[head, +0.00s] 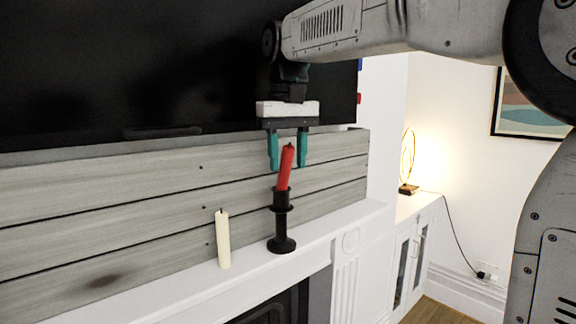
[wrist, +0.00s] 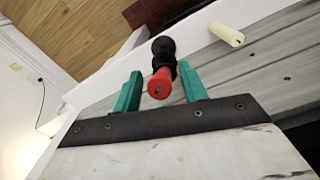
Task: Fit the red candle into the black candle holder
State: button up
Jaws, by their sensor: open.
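The red candle (head: 285,168) stands in the top of the black candle holder (head: 281,236) on the white mantel, leaning slightly to the right in the head view. My gripper (head: 288,164) is open above the holder, with its teal fingers on either side of the candle's upper part. In the wrist view the red candle (wrist: 160,84) lies between the two open fingers (wrist: 160,88), with a gap on each side. The black holder (wrist: 164,50) shows behind it. How deep the candle's base sits in the holder's cup is hidden.
A cream candle (head: 223,239) stands on the mantel (head: 313,232) left of the holder; it also shows in the wrist view (wrist: 227,34). Grey wood planks (head: 110,205) and a dark screen (head: 140,65) rise behind. The mantel right of the holder is clear.

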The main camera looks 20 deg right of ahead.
jog(key=r, duration=0.5)
jog(key=shift+w+a+r, duration=0.1)
jog(key=shift+a+r, duration=0.15)
jog(key=shift+a, duration=0.1)
jog(key=s+d+f, duration=0.2)
jog(key=s+f, duration=1.1)
jog(key=s+d+f+t, duration=0.1)
jog(key=s+f, duration=1.2)
jog(key=shift+s+d+f, duration=0.3)
jog(key=shift+d+f, duration=0.05)
jog(key=shift+d, duration=0.05)
jog(key=shift+o, duration=0.6)
jog(key=shift+c, duration=1.2)
jog(key=shift+d, duration=0.1)
